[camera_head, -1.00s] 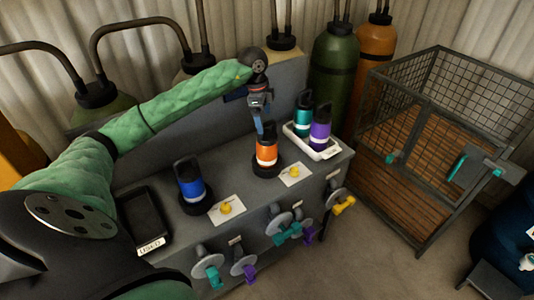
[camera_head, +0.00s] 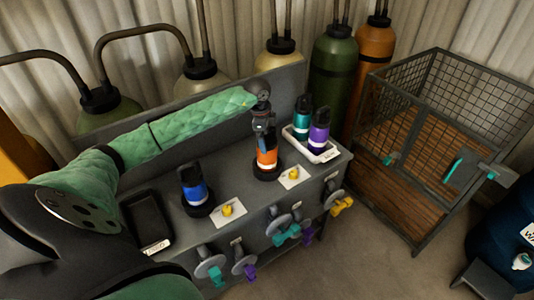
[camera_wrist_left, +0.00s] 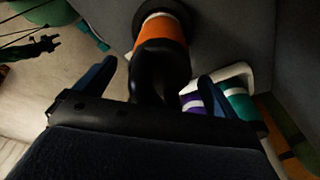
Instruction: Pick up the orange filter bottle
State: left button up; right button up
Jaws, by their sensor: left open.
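The orange filter bottle (camera_head: 267,158) stands upright on a round black base on the grey bench, its dark top partly hidden behind my left gripper (camera_head: 264,130). In the left wrist view the orange bottle (camera_wrist_left: 161,32) shows with its black top between the open fingers of my left gripper (camera_wrist_left: 152,85). The fingers are apart, one on each side, and I cannot tell if either touches the bottle. My right gripper is not in view.
A white tray (camera_head: 327,156) holding a teal bottle (camera_head: 302,116) and a purple bottle (camera_head: 319,137) stands close on the right. A blue bottle (camera_head: 194,188) stands left, near a black tray (camera_head: 147,222). Valve handles stick out along the bench front. A wire cage (camera_head: 440,140) stands right.

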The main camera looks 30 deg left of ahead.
pick_arm(q)
jog(key=c, duration=1.9)
jog(key=shift+c, duration=0.2)
